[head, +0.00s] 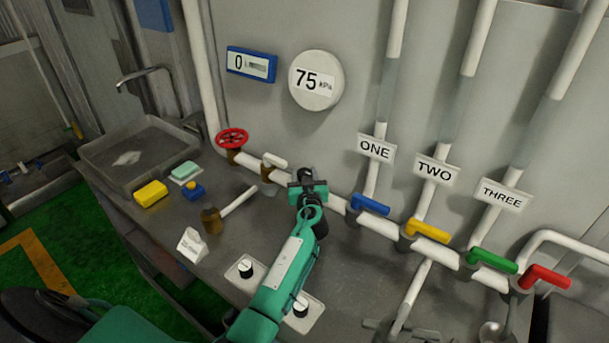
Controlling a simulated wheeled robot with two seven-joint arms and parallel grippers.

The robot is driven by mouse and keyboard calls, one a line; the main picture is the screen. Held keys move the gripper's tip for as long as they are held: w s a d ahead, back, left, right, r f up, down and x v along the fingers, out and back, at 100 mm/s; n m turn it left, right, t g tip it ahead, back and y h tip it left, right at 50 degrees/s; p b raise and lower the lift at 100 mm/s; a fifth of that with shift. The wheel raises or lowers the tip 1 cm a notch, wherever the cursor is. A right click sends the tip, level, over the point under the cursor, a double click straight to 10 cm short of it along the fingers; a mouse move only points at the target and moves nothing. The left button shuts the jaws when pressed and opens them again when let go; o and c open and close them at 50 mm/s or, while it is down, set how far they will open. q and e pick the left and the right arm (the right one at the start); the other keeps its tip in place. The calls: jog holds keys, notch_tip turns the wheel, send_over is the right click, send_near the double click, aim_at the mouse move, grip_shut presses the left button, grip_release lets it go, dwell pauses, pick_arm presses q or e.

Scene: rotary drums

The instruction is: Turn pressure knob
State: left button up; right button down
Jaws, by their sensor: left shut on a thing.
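My left gripper (307,185) is at the white pipe along the back of the counter, below the round gauge. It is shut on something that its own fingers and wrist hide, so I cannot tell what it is. Two round dial knobs sit on white plates on the counter: one (245,268) is left of my left arm, the other (301,308) is partly covered by it. The round gauge (316,80) on the wall reads 75 kPa. I cannot tell which knob is the pressure knob. My right gripper is not in view.
A red wheel valve (232,138) is on the pipe to the left. Blue (370,205), yellow (427,230), green (492,262) and red (545,277) handles line the pipe to the right. A sink (137,150) and a yellow sponge (150,193) are at left.

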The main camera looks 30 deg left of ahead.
pick_arm(q)
jog(key=shift+a+m+t+h, duration=0.1)
jog(key=shift+m+t+h, duration=0.2)
jog(key=shift+m+h, duration=0.15)
jog(key=shift+r+m+t+h, duration=0.1)
jog(key=shift+m+t+h, duration=0.5)
jog(key=shift+h, duration=0.45)
jog(key=m+t+h+p, duration=0.1)
jog(key=m+h+p, duration=0.1)
jog(key=h+p, duration=0.1)
jog(key=shift+r+m+h, duration=0.15)
jog(key=shift+m+h, duration=0.2)
jog(key=shift+h, duration=0.05)
jog(key=shift+m+h+p, duration=0.8)
jog(key=shift+h+p, duration=0.05)
jog(key=shift+h, duration=0.45)
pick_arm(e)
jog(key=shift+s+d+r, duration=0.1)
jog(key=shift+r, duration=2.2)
pick_arm(q)
jog(key=shift+f, duration=0.2)
jog(key=o, duration=1)
jog(key=shift+c, duration=0.2)
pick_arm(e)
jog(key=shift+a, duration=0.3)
